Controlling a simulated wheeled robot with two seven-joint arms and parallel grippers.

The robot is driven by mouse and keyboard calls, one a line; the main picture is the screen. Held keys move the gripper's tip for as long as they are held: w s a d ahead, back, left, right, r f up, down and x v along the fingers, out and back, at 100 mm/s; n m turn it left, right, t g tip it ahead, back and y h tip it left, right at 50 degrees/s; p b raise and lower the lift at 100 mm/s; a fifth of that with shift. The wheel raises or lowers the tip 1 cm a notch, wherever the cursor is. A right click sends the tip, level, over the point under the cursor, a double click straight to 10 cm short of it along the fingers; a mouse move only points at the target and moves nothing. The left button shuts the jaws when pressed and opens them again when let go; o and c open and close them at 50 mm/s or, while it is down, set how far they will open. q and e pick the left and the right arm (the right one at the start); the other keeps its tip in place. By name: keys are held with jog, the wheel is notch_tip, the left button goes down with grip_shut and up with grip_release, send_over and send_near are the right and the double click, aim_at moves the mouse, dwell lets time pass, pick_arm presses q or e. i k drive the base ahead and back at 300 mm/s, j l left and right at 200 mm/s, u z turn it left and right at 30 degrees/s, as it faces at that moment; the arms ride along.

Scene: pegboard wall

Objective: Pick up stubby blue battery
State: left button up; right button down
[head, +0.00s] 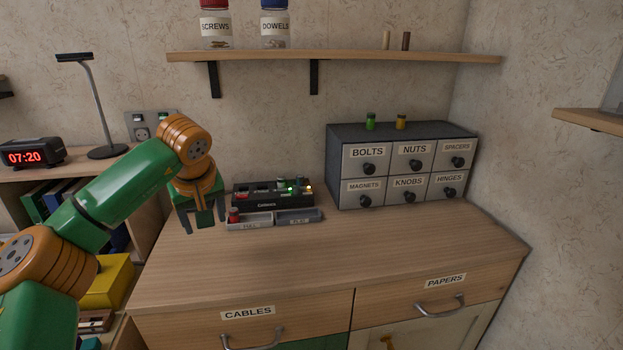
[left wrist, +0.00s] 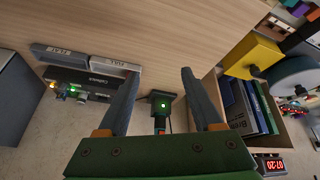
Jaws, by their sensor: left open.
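My left gripper (head: 207,228) is open above the left back of the desk top, fingers pointing down. In the left wrist view its two spread fingers (left wrist: 160,82) have nothing between their tips. Beyond them, in the gap, is a small dark block with a green light (left wrist: 162,104) and a dark bluish stub (left wrist: 160,124) beside it. I cannot tell whether the stub is the stubby blue battery. No clearly blue battery shows in the head view. The gripper hides part of the desk there. My right gripper is out of view.
A black charger (head: 268,199) with lit lights stands right of the gripper. Before it are the FULL tray (head: 252,223), with a red battery (head: 233,215), and the FLAT tray (head: 298,217). A drawer cabinet (head: 402,166) stands further right. The desk's front (head: 330,255) is clear.

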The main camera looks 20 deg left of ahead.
aim_at(300, 178)
jog(key=i+l, duration=0.15)
jog(key=i, duration=0.25)
jog(key=i+l, duration=0.2)
jog(key=i, duration=0.15)
jog(key=i+l, duration=0.15)
jog(key=i, duration=0.25)
